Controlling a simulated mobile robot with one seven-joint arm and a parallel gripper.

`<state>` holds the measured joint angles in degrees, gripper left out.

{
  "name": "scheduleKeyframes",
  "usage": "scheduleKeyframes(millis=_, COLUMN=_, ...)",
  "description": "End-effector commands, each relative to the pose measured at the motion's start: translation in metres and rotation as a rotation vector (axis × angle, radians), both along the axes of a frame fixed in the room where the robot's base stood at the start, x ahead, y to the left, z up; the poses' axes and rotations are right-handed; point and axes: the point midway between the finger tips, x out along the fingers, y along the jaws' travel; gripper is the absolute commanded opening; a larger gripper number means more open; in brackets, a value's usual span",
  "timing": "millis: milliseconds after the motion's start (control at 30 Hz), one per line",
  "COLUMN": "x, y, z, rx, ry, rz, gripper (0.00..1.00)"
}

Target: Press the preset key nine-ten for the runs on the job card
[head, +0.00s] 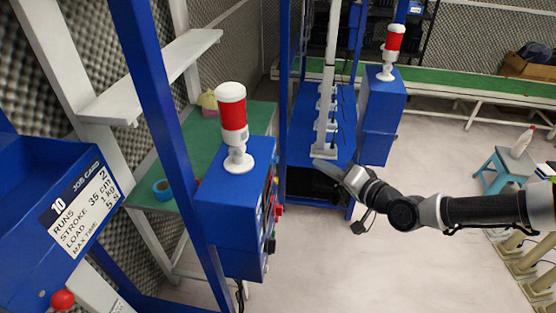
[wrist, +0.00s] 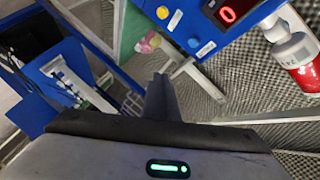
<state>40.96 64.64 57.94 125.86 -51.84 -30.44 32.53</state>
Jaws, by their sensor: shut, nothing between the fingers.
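The job card (head: 80,212) on a blue holder at the left reads 10, runs 2, stroke 35 cm, load 1 kg, max time 5 s. A near blue control box (head: 228,225) shows its key side edge-on in the head view. In the wrist view, a blue panel (wrist: 212,35) carries a yellow key (wrist: 175,20), a blue key (wrist: 205,49) and a red display (wrist: 228,14) that seems to read 0. No key label nine-ten is legible. My gripper (head: 322,163) is shut and empty, to the right of the near box and apart from it; its dark fingers (wrist: 164,98) point toward the scene.
A red and white beacon (head: 232,125) tops the near box. A second blue box (head: 383,112) with a beacon (head: 392,48) stands farther back. Blue posts (head: 152,100) frame the near station. A white upright (head: 330,85) stands near my gripper. Floor (head: 300,255) below is clear.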

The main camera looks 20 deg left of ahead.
Motion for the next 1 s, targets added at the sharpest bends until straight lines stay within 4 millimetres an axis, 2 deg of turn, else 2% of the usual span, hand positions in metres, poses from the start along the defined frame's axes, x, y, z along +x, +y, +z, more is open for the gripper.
scheduleKeyframes(millis=300, x=-0.012, y=0.045, z=-0.002, rx=-0.001, ry=-0.001, rz=0.005, gripper=0.0)
scheduleKeyframes(millis=500, x=-0.016, y=0.066, z=-0.001, rx=-0.002, ry=-0.002, rz=0.004, gripper=0.0)
scheduleKeyframes(millis=700, x=-0.018, y=0.075, z=-0.001, rx=-0.001, ry=-0.001, rz=0.001, gripper=0.0)
scheduleKeyframes(millis=1000, x=-0.018, y=0.075, z=0.0, rx=-0.002, ry=-0.001, rz=0.0, gripper=0.0)
